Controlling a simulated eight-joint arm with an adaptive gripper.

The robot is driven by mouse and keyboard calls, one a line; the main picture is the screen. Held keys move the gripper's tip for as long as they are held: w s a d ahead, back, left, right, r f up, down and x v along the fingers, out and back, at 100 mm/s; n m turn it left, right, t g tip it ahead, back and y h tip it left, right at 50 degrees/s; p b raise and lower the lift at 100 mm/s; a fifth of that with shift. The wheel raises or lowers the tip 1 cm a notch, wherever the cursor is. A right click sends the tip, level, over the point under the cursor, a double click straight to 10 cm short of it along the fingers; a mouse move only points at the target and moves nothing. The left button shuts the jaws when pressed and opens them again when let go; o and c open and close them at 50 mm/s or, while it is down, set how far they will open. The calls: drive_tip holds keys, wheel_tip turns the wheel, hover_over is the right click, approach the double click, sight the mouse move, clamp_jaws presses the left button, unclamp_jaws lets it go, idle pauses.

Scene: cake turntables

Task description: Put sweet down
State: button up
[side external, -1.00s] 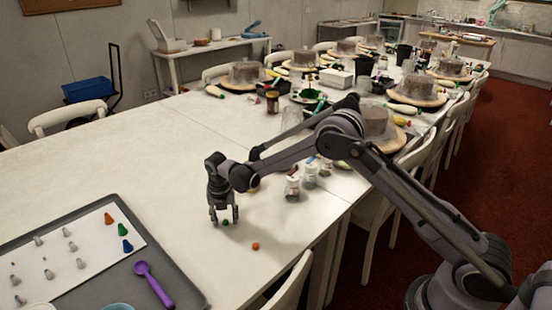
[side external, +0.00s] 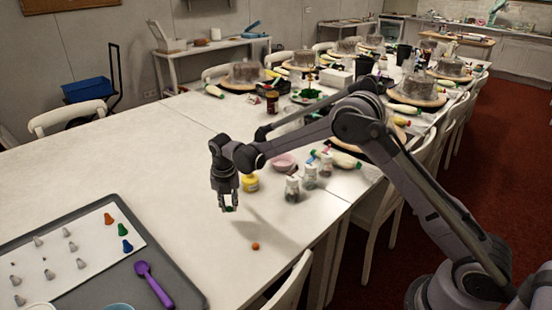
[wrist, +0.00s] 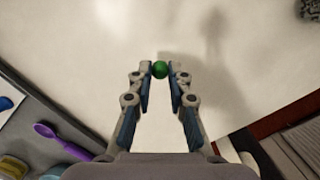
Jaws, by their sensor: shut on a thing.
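A small round green sweet (wrist: 160,69) is pinched between the fingertips of my gripper (wrist: 160,75) in the wrist view. In the side view my gripper (side external: 228,207) points down and holds the green sweet (side external: 229,209) above the white table (side external: 130,150). A gap shows between it and its shadow on the table. An orange sweet (side external: 255,246) lies on the table near the front edge, to the lower right of my gripper.
A grey tray (side external: 187,287) with piping nozzles and a purple scoop (side external: 153,280) lies at the front left. The table's left-middle is clear.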

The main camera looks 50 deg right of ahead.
drive_tip(key=s+d+r, duration=0.4)
drive_tip(key=d+r, duration=0.1)
drive_tip(key=d, duration=0.3)
drive_tip(key=w+d+m, duration=0.1)
drive_tip(key=w+d, duration=0.6)
drive_tip(key=d, duration=0.1)
drive_tip(key=w+a+f, duration=0.2)
drive_tip(key=a, duration=0.1)
drive_tip(key=w+a+f, duration=0.1)
drive_tip(key=a+f, duration=0.1)
drive_tip(key=a, duration=0.1)
drive_tip(key=w+a+f, duration=0.1)
drive_tip(key=w+a, duration=0.1)
drive_tip(key=a, duration=0.1)
drive_tip(key=shift+w+f, duration=0.35)
drive_tip(key=shift+f, duration=2.1)
drive_tip(key=shift+f, duration=0.1)
drive_tip(key=o, duration=0.8)
drive_tip(key=shift+c, duration=0.2)
